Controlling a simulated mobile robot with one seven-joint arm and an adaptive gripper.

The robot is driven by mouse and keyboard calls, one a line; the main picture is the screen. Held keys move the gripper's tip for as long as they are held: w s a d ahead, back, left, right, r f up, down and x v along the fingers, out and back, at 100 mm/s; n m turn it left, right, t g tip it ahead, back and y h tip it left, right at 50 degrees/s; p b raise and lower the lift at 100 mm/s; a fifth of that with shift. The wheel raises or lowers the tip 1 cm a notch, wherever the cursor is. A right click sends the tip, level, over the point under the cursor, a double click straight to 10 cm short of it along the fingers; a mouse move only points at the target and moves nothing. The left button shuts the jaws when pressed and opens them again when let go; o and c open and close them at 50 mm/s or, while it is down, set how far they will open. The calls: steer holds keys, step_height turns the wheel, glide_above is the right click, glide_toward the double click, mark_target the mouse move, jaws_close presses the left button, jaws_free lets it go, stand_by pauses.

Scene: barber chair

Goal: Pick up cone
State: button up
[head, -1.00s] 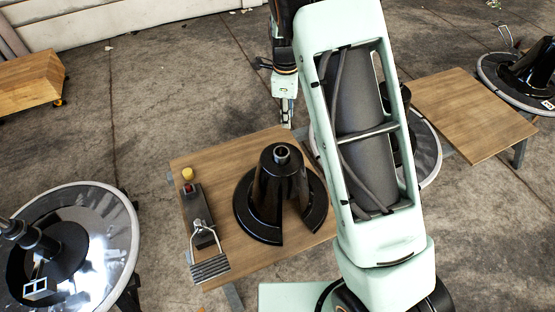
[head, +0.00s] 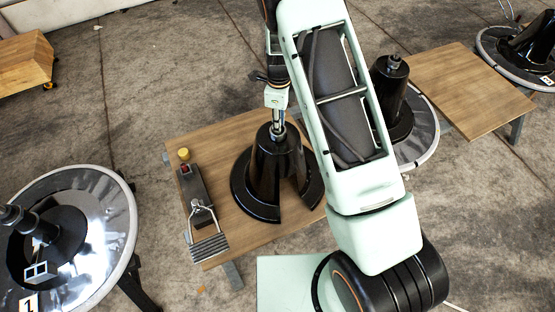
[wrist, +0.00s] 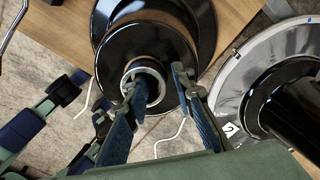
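The glossy black cone (head: 262,180) stands upright on a wooden table, with a wide base that has a gap toward the front and a pale ring at its top. It also shows in the wrist view (wrist: 115,55). My gripper (head: 278,122) points down at the cone's top. In the wrist view my gripper's fingers (wrist: 156,82) are apart: one overlaps the ring, the other is at the ring's right. I cannot tell whether either finger touches it or reaches inside. The cone is not lifted.
The wooden table (head: 222,228) also holds a metal pedal part (head: 200,215) with a yellow knob (head: 183,154). A round chair base (head: 110,225) stands at left, another (head: 425,150) behind my arm. A second, bare table (head: 470,95) is at right.

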steer(key=shift+f, duration=0.5)
steer(key=shift+c, duration=0.6)
jaws_close()
steer(key=shift+w+a+r, duration=0.1)
